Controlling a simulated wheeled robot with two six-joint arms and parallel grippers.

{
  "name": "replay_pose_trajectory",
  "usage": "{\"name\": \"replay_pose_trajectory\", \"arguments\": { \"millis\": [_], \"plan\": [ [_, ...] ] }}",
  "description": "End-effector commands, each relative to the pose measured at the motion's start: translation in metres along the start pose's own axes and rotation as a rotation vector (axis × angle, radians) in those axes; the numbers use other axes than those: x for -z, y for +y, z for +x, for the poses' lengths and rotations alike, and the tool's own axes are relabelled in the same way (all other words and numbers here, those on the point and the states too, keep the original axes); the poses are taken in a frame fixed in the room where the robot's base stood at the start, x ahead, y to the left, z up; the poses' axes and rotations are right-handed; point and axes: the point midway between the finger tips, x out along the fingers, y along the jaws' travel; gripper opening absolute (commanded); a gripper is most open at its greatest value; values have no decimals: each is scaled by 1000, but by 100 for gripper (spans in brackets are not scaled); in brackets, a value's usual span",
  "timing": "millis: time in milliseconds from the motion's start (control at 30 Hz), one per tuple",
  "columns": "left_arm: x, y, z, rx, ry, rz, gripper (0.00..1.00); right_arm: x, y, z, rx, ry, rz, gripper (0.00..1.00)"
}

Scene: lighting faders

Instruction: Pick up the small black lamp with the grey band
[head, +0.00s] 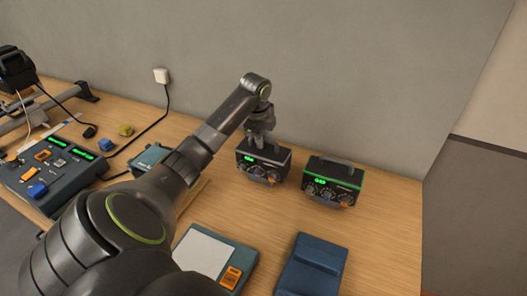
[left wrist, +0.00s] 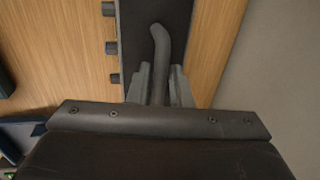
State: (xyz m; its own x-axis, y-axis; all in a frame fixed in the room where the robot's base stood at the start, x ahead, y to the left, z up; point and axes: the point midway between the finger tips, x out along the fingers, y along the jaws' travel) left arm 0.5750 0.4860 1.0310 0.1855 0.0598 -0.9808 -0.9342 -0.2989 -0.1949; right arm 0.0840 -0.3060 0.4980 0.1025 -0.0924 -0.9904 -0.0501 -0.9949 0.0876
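The small black lamp with the grey band (head: 262,165) is a box with a top handle, knobs and a green display; it stands at the back of the table. My left gripper (head: 262,137) is over it from above and hides part of its top. In the left wrist view the grey handle (left wrist: 159,45) runs between the fingers of my left gripper (left wrist: 160,85), which sit close against both its sides. The lamp's dark top (left wrist: 182,20) shows below them, with knobs along the left edge. I see no clear gap under the lamp. My right gripper is not in view.
A similar black box with a green band (head: 333,183) stands close on the right. A blue pedal-like block (head: 312,266) and a device with a pale top (head: 203,252) are in front. A control desk (head: 62,177) is at left. The wall is close behind.

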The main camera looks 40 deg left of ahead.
Motion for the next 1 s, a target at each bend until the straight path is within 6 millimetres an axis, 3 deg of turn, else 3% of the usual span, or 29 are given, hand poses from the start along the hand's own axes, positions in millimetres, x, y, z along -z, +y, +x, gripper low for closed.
{"name": "replay_pose_trajectory", "arguments": {
  "millis": [267, 433, 833, 1000],
  "plan": [
    [0, 0, 6, 0, -1, 0, 19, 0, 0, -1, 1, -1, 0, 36],
    [0, 0, 6, 0, -1, 0, 0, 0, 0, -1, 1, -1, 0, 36],
    [0, -2, 2, 7, -1, 2, 0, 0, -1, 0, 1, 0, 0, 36],
    [0, -6, -14, 12, -2, 2, 0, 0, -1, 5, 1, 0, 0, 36]
  ]
}}
